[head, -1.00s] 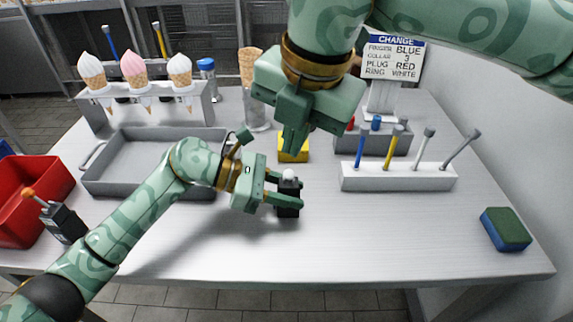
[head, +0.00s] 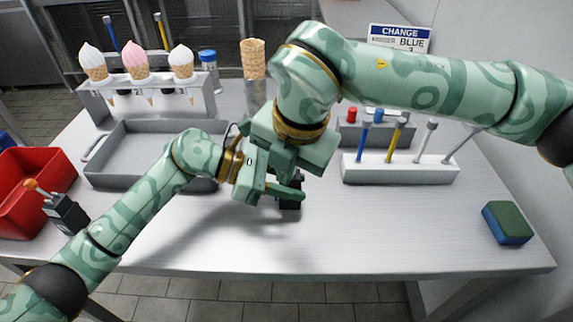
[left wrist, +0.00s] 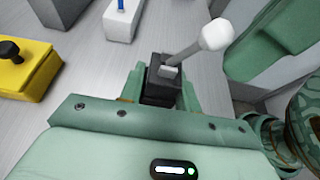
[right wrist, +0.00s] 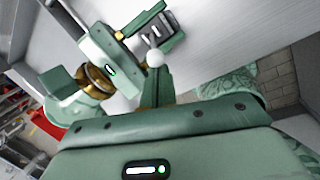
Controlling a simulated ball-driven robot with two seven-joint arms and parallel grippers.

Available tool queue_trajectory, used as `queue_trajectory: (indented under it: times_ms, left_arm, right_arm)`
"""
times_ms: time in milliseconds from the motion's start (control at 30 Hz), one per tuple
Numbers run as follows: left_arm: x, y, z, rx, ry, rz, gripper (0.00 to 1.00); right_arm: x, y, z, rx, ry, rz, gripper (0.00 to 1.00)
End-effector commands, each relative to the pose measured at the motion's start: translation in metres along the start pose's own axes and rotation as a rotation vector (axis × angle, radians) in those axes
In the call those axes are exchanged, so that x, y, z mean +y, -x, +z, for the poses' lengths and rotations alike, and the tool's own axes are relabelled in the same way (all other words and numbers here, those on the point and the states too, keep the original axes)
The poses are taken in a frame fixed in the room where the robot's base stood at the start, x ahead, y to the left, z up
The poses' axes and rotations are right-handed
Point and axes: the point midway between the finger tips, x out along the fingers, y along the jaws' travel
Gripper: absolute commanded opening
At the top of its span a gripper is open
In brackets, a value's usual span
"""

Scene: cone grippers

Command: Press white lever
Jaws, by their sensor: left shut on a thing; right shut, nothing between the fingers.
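A small black lever box (head: 291,204) stands on the steel table in the head view, mostly hidden by my grippers. My left gripper (left wrist: 160,88) is shut on this box, one finger on each side. The white lever (left wrist: 212,38) has a round knob and leans to the upper right from the box top in the left wrist view. Its white knob (right wrist: 155,57) also shows in the right wrist view. My right gripper (right wrist: 157,88) is shut and empty, its fingertips close by the knob. I cannot tell whether they touch. In the head view the lever is hidden.
A yellow box with a black knob (left wrist: 22,75) is nearby. A white rack of colored levers (head: 400,172) stands behind right, and a grey tray (head: 135,185) lies left. A red bin (head: 35,195) and another lever box (head: 65,213) are far left.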

Motion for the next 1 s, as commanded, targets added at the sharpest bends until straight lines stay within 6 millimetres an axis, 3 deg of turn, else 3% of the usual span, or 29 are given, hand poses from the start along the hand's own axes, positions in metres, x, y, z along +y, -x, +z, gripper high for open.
queue_trajectory:
  times_ms: [1000]
  left_arm:
    - [0.0,0.0,0.001,-0.001,-0.001,0.0,0.07]
  right_arm:
    - [0.007,0.006,0.013,0.191,-0.036,-0.097,0.0]
